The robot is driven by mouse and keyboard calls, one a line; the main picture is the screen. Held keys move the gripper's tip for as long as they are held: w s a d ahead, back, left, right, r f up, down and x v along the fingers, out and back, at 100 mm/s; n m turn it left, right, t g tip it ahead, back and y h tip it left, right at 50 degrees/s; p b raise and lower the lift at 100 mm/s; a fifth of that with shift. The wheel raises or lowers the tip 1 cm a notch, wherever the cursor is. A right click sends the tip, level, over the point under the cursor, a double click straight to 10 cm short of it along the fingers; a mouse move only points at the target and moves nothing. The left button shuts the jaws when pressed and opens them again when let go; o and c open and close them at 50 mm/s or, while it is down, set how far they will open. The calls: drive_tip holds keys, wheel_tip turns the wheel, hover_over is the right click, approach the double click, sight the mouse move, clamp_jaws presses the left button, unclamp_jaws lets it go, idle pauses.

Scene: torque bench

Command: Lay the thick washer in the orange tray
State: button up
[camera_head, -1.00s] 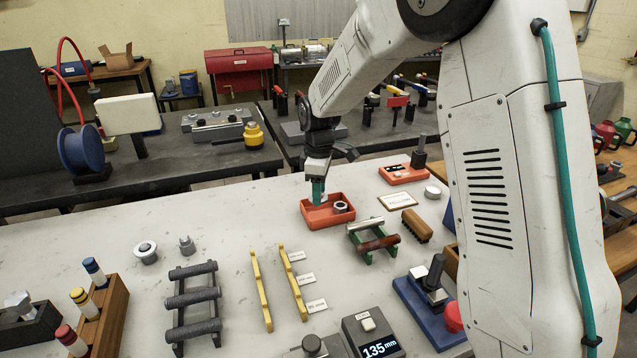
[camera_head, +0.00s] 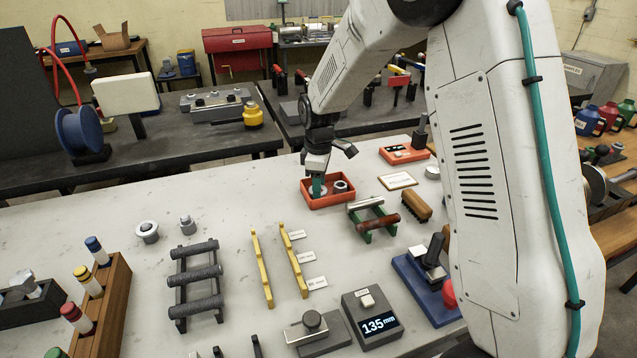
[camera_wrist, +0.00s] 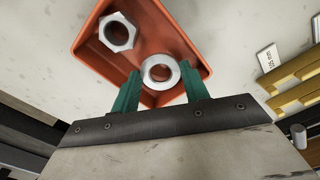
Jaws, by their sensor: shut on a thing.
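The orange tray (camera_head: 331,204) stands on the pale bench under my gripper; in the wrist view its floor (camera_wrist: 150,32) shows. My gripper (camera_head: 318,188) points down into the tray near its left side. Its green fingers (camera_wrist: 160,78) are shut on the thick washer (camera_wrist: 174,72), a pale metal ring gripped at opposite sides of its rim. The washer is down inside the tray area; whether it touches the floor, I cannot tell. A hex nut (camera_wrist: 117,33) lies in the tray beside it; the nut also shows in the head view (camera_head: 341,186).
A green rack with rollers (camera_head: 372,218) stands right of and in front of the tray. Another orange tray (camera_head: 404,152) is behind to the right. Yellow rails (camera_head: 262,265) stand in front.

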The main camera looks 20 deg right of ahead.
drive_tip(key=shift+f, duration=0.55)
drive_tip(key=o, duration=1.3)
drive_tip(key=shift+o, duration=0.2)
wheel_tip(320, 180, up, 8)
drive_tip(key=s+d+r+m, duration=0.1)
drive_tip(key=s+r+m, duration=0.3)
drive_tip(key=s, duration=0.8)
drive_tip(key=s+d+r+m+t, duration=0.1)
drive_tip(key=s+r+m, duration=0.3)
drive_tip(key=s, duration=0.9)
drive_tip(key=s+d+r+m, duration=0.1)
drive_tip(key=s+r+m, duration=0.3)
drive_tip(key=s, duration=0.9)
